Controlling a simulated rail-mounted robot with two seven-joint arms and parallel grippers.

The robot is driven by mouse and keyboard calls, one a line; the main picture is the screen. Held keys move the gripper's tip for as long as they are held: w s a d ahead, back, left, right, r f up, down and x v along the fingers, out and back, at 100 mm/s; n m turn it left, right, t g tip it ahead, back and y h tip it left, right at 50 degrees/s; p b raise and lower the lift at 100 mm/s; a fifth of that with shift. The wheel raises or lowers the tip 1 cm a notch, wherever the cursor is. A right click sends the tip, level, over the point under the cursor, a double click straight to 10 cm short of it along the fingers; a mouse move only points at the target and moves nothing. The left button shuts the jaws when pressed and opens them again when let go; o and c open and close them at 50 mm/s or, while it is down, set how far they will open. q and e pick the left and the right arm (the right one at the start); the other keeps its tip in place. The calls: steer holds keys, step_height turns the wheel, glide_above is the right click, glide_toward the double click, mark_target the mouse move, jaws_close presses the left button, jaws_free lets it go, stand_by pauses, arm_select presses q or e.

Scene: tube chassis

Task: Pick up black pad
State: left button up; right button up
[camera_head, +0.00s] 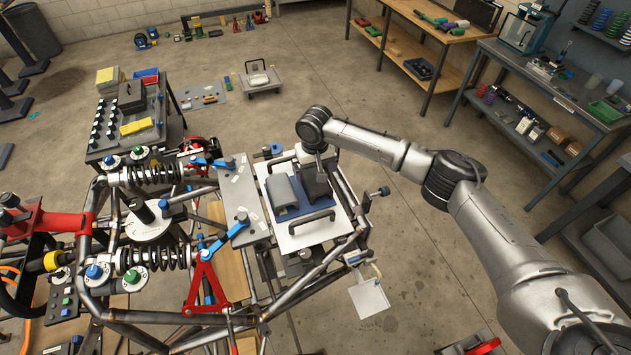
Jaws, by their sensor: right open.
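A black pad (315,188) stands on the right part of a blue mat (303,208) in a white tray with dark handles (312,232). A grey padded block (282,192) lies just left of it on the same mat. My right gripper (320,168) comes in from the right and points down over the black pad. Its jaws are open. The fingertips are small and partly hidden, so I cannot tell whether they touch the pad. My left gripper is out of the picture.
The tray rests on a tube chassis (150,318) with coil springs (152,174) and a red bracket (205,283) to its left. A grey plate (243,207) adjoins the tray. A cart with pads (128,120) stands behind left. Open floor lies behind; workbenches (545,85) stand right.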

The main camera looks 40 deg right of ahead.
mark_target(315, 184)
steer(key=f, duration=0.3)
steer(key=shift+s+a+f+p, duration=0.1)
steer(key=shift+s+f+p, duration=0.15)
steer(key=shift+p, duration=0.15)
steer(key=shift+f, duration=0.75)
steer(key=shift+c, duration=0.4)
steer(key=c, duration=0.8)
steer(key=shift+r, duration=0.1)
steer(key=shift+c, duration=0.2)
